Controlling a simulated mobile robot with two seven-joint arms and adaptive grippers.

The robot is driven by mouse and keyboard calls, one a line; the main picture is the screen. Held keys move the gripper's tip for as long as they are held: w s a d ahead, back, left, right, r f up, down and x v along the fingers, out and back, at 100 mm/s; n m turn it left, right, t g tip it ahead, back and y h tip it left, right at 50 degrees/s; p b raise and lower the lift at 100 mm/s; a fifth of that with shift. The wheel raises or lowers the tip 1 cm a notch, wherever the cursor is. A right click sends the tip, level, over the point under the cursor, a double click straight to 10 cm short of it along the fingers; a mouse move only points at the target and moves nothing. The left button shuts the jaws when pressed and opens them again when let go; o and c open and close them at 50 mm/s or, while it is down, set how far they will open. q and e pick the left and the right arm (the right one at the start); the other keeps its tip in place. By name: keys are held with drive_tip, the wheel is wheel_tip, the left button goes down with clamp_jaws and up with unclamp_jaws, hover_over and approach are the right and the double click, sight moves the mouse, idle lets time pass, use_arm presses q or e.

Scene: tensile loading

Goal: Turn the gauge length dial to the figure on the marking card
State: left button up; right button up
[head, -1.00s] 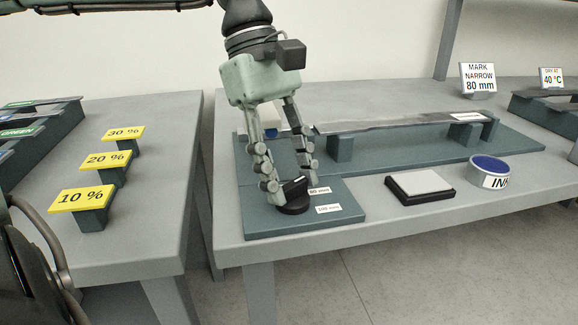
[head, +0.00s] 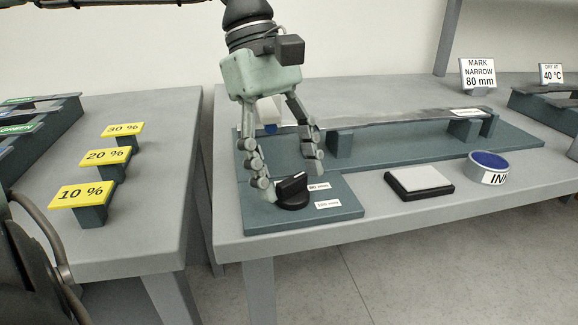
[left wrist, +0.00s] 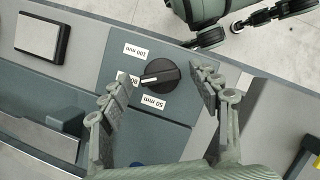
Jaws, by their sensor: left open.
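The gauge length dial (head: 293,194) is a black round knob with a raised grip and a white pointer line, on a blue-grey base plate (head: 262,222). In the left wrist view the dial (left wrist: 163,77) has its pointer towards the middle label, 80 mm (left wrist: 127,80), between 100 mm (left wrist: 136,51) and 50 mm (left wrist: 154,101). The marking card (head: 478,76) reads "MARK NARROW 80 mm". My left gripper (head: 292,180) is open, its fingers on either side of the dial and apart from it. My right gripper (left wrist: 235,22) shows partly at the top of the left wrist view.
Right of the dial plate are a black-edged pad (head: 420,182) and an INK tin (head: 489,168). A long strip (head: 400,121) rests on supports behind. A "DRY AT 40 °C" card (head: 551,74) stands far right. Yellow percent signs (head: 83,194) stand on the left table, across a gap.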

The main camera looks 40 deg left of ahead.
use_arm(q)
drive_tip(key=v, duration=1.2)
drive_tip(key=shift+d, duration=0.1)
